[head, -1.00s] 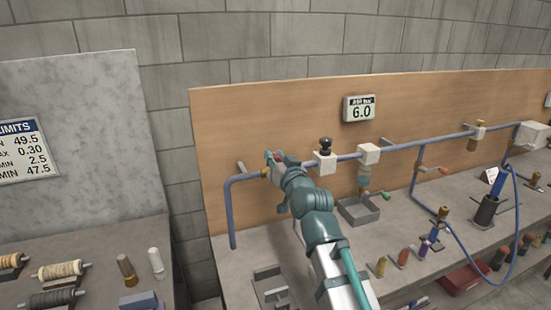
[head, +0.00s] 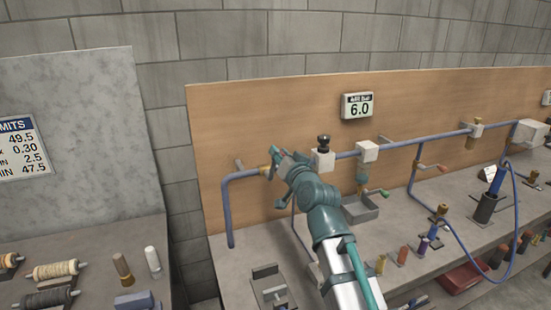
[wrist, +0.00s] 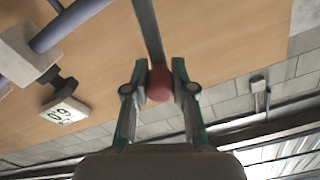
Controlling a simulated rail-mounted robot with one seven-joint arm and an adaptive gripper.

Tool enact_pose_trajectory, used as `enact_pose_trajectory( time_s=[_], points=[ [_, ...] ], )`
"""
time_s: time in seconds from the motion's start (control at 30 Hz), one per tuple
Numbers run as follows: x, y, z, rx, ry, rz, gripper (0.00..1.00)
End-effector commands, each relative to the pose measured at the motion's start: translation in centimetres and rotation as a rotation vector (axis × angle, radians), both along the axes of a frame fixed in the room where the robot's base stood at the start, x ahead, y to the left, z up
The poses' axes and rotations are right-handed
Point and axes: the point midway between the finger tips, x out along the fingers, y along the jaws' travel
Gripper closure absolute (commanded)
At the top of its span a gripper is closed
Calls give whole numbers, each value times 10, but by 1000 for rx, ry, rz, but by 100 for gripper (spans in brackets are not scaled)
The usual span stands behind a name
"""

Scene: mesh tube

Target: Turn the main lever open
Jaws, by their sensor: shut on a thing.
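The main lever is a flat grey bar (wrist: 148,28) with a red knob (wrist: 159,85) at its end, seen in the wrist view. My gripper (wrist: 159,77) has its two teal fingers shut on the red knob, one on each side. In the head view my gripper (head: 277,156) is at the left part of the blue pipe (head: 238,178), beside a brass fitting (head: 265,170). My gripper and arm hide most of the lever there, so its angle is hard to tell.
A white block with a black knob (head: 323,144) sits on the pipe just right of my gripper. A display (head: 357,105) on the wooden board (head: 240,120) reads 6.0. Small handles, a tray (head: 361,209) and coloured cylinders stand to the right on the bench.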

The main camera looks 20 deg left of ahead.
Motion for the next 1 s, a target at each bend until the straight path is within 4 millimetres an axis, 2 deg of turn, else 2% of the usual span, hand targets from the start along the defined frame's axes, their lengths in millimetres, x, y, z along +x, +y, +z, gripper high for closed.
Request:
enact_pose_trajectory(
  time_s=[0.57,1.0],
  points=[
    [27,-33,-24,426,339,-2,100],
    [38,-48,-54,750,599,-2,100]
  ],
)
